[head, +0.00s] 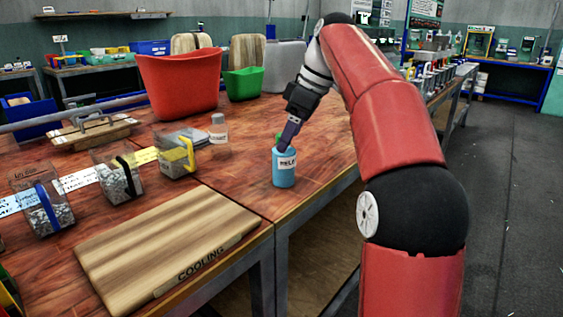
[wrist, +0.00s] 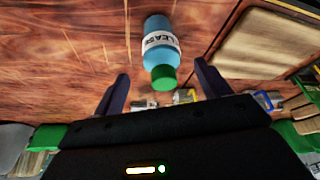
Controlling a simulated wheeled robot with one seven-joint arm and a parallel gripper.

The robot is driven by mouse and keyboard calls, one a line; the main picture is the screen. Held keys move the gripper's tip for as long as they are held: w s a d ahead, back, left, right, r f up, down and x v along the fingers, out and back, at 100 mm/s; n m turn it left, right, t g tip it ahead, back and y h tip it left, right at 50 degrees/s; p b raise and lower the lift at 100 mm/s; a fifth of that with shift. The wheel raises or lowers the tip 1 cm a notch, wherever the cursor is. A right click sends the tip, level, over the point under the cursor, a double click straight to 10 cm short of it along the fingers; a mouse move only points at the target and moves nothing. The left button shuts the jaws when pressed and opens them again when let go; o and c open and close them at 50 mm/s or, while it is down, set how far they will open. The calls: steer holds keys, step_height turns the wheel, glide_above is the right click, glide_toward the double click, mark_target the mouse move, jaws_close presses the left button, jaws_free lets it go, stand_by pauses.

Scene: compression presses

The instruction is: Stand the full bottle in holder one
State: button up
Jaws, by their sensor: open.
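A blue bottle (head: 284,168) with a green cap and a white label stands upright near the table's front edge. In the wrist view the bottle (wrist: 158,42) has its cap toward me, between the lines of my two fingers. My gripper (head: 289,136) is open at the height of the cap; it also shows in the wrist view (wrist: 161,73). I cannot tell whether a finger touches the cap. A pale, clear-looking bottle (head: 218,130) with a whitish cap stands farther back to the left. I cannot make out a holder marked one.
A wooden board marked COOLING (head: 170,245) lies at the front left. Several clear boxes of grey pellets, one with a blue handle (head: 42,208), line the left. A red bin (head: 180,85) and green bin (head: 243,83) stand behind. Table between bottle and board is clear.

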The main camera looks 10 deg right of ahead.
mark_target(280, 154)
steer(key=b+x, duration=0.1)
steer(key=x, duration=0.5)
steer(key=shift+a, duration=0.2)
steer(key=c, duration=1.2)
steer(key=shift+r, duration=0.1)
